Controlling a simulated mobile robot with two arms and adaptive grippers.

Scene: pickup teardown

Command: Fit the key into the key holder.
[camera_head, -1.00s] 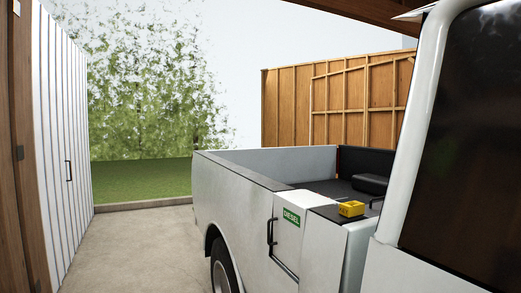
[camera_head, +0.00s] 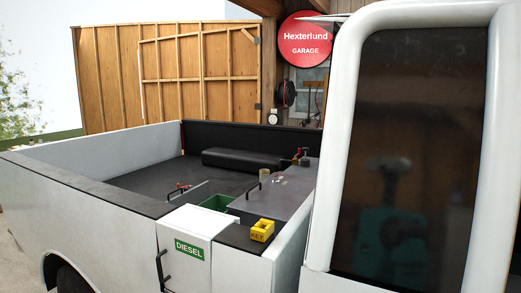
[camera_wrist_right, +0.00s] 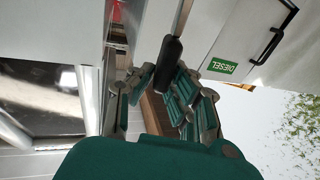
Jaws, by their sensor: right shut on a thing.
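The yellow key holder (camera_head: 262,230), a small block with dark lettering, sits on the black ledge beside the white DIESEL box on the truck's side. My right gripper (camera_wrist_right: 165,90) shows only in the right wrist view. Its green-padded fingers are closed around a long dark piece (camera_wrist_right: 169,60), which seems to be the key; its thin far end runs toward the top of the picture. Its full shape cannot be told. The holder cannot be made out in the right wrist view, so it and the dark piece appear apart. My left gripper is in neither view.
The white DIESEL box (camera_head: 186,238) has a black handle and stands left of the holder. The cab with its dark window (camera_head: 405,150) rises close on the right. A green bin (camera_head: 217,202) and a grey chest (camera_head: 275,192) lie behind the holder in the truck bed.

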